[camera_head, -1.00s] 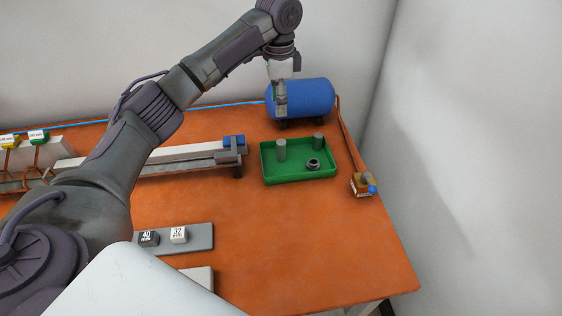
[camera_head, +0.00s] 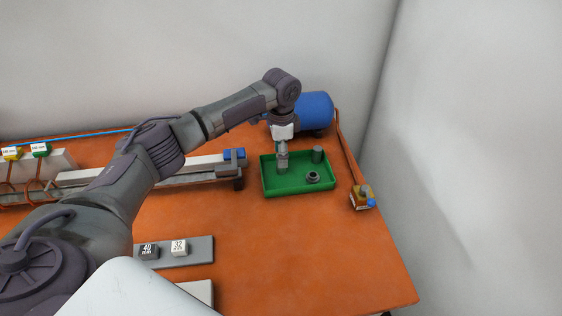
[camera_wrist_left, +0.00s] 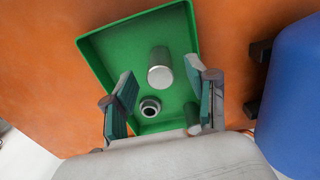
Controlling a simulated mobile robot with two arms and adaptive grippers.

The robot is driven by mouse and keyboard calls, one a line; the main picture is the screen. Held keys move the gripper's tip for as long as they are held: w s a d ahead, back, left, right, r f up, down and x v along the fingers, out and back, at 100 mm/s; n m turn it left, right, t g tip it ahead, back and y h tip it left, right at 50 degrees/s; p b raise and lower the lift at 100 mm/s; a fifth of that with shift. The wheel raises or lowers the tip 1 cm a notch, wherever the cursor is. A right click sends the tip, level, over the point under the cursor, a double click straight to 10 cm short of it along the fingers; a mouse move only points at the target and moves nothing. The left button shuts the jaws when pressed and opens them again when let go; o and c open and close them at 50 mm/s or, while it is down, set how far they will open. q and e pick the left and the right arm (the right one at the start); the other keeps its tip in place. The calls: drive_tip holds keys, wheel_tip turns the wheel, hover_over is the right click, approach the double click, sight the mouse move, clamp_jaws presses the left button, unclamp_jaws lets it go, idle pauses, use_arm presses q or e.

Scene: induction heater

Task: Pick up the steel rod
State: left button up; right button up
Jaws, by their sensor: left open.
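The green tray (camera_head: 271,189) holds two upright grey metal cylinders and a dark ring (camera_head: 313,177). The steel rod appears to be the left cylinder; in the head view my gripper mostly covers it. In the left wrist view this rod (camera_wrist_left: 159,72) shows clearly, with its shiny end facing the camera. My left gripper (camera_head: 282,168) points down over the tray's left half. It is open and empty, its fingers on either side of the rod in the wrist view (camera_wrist_left: 160,75). I cannot tell whether the fingertips are level with it. My right gripper is not in view.
The other cylinder (camera_head: 317,155) stands at the tray's back right. A blue tank (camera_head: 315,110) stands behind the tray, and a small brass block (camera_head: 362,197) lies to its right. A rail with a blue end (camera_head: 234,154) is to its left.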

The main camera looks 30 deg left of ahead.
use_arm(q)
drive_tip(key=shift+f, duration=0.6)
clamp_jaws()
drive_tip(key=shift+r, duration=0.1)
